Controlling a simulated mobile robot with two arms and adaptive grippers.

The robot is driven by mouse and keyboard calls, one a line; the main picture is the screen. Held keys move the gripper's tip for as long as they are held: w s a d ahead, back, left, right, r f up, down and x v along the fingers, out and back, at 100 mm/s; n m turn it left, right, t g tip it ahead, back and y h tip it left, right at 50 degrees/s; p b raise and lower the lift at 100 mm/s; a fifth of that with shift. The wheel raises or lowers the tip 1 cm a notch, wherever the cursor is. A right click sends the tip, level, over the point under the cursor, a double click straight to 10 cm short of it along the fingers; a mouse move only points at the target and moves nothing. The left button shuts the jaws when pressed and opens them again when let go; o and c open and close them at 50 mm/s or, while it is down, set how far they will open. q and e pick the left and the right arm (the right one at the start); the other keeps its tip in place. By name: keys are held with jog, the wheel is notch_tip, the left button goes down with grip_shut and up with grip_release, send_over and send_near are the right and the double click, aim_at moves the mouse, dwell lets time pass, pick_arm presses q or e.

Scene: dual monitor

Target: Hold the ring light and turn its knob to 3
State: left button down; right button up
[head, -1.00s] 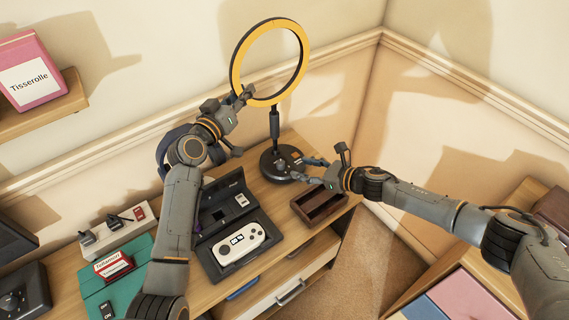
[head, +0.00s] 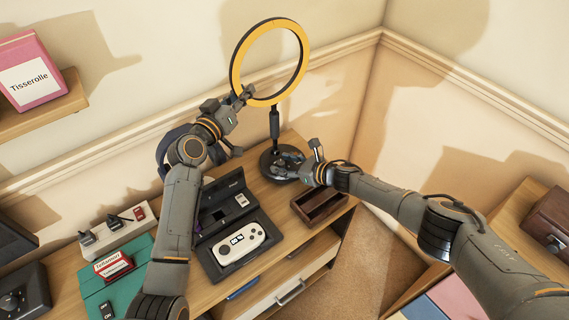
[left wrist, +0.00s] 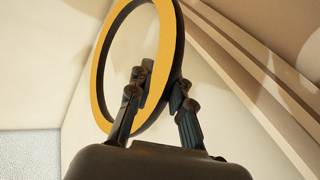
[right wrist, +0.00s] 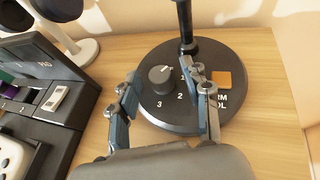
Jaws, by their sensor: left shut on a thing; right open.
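The ring light (head: 236,62) has an orange ring on a black stem and a round black base (head: 272,166). It stands upright on the desk. My left gripper (head: 246,94) is shut on the lower left of the ring; the left wrist view shows its fingers (left wrist: 163,92) on either side of the ring. In the right wrist view the dark knob (right wrist: 161,79) sits on the base (right wrist: 187,118), with 1, 2 and 3 marked near it and an orange square beside. My right gripper (right wrist: 168,95) is open over the base, its fingers apart on either side of the knob. In the head view the knob is hidden.
A black case with a white game controller (head: 239,240) lies left of the base. An open brown box (head: 320,207) stands at the right desk edge, close to my right gripper. A power strip (head: 115,230) and green box (head: 133,270) are farther left.

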grip_shut()
jog(key=shift+s+a, duration=0.1)
jog(key=shift+s+f+m+h, duration=0.1)
jog(key=shift+m+h, duration=0.2)
jog(key=m+t+h, duration=0.3)
jog(key=m+h, duration=0.1)
jog(key=shift+s+a+m+t, duration=0.2)
jog(key=shift+a+m+t, duration=0.1)
jog(key=shift+a+t, duration=0.1)
jog(key=m+t+h, duration=0.1)
jog(key=m+h, duration=0.1)
jog(key=h, duration=0.1)
jog(key=shift+a+m, duration=0.15)
jog(key=shift+m, duration=0.25)
jog(key=shift+w+a+m+h, duration=0.1)
jog(key=shift+m+h, duration=2.1)
jog(key=shift+h, duration=0.5)
jog(key=shift+t, duration=0.3)
